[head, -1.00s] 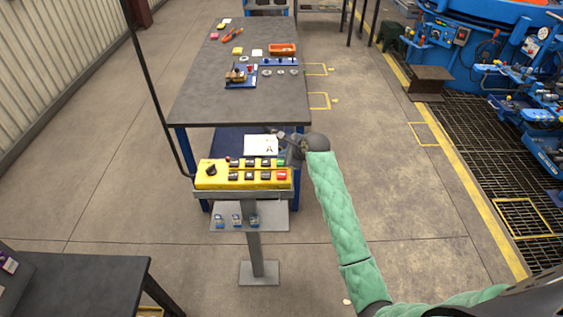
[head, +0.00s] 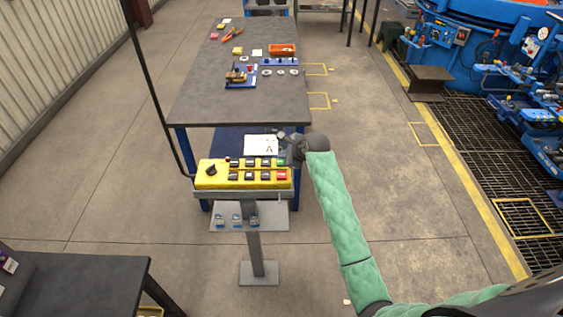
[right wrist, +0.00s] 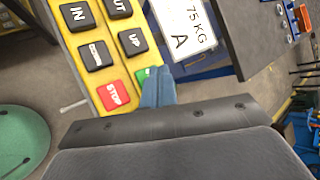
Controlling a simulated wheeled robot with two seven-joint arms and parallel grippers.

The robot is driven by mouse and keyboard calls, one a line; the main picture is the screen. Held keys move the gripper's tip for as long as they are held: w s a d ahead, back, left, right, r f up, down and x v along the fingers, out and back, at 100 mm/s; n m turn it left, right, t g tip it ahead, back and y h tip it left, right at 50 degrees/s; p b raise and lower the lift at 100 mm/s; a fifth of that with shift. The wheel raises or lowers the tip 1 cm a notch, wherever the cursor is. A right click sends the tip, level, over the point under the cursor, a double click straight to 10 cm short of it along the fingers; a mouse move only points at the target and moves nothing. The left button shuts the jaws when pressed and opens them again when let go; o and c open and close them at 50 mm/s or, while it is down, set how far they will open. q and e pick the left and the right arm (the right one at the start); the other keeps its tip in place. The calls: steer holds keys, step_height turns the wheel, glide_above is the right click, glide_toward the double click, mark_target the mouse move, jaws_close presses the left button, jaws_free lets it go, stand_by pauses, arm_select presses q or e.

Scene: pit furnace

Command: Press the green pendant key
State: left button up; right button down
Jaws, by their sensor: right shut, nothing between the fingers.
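The yellow pendant box (head: 228,184) lies on a grey stand, with two rows of keys and a black knob at its left. The green key (head: 281,162) is at the right end of its far row. It also shows in the right wrist view (right wrist: 141,75), partly hidden behind my fingers. My right gripper (right wrist: 157,76) is shut and empty, its blue fingertips over or right beside the green key. I cannot tell whether they touch it. In the head view my right gripper (head: 285,152) is at the box's far right corner. My left gripper is not in view.
The red STOP key (right wrist: 114,95) is close beside the green one, with the black UP key (right wrist: 133,41) nearby. A white card (head: 261,145) marked A stands behind the box. A dark workbench (head: 220,105) is beyond. Open floor lies to the right.

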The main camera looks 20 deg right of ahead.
stand_by(0.4)
steer(key=shift+f, duration=0.4)
steer(key=shift+f, duration=0.45)
stand_by(0.8)
steer(key=shift+r, duration=0.9)
steer(key=shift+r, duration=2.5)
